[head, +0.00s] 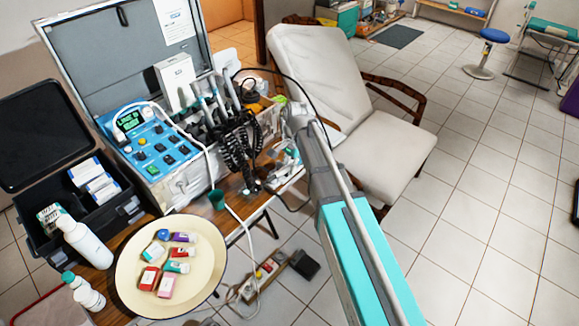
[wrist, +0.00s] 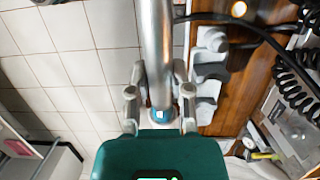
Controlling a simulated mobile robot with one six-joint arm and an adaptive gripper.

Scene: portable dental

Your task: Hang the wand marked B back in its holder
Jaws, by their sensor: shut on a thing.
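My gripper (wrist: 159,105) is shut on a silver metal wand (wrist: 155,45), its fingers on either side of the shaft. The wand runs away from the palm to the top edge of the wrist view. No letter is legible on it. A pale holder (wrist: 207,80) with several rounded cradles sits just right of the wand, on brown wood; it looks apart from the wand. In the head view, pale holder pieces (head: 288,160) show left of my arm's end. Other wands (head: 215,98) stand upright at the case, with black coiled cords below.
An open dental case (head: 183,185) with a blue control panel (head: 150,143) stands on the wooden table. A black hose (head: 310,92) arcs near my arm. A cream tray (head: 208,235) with small boxes is at front left.

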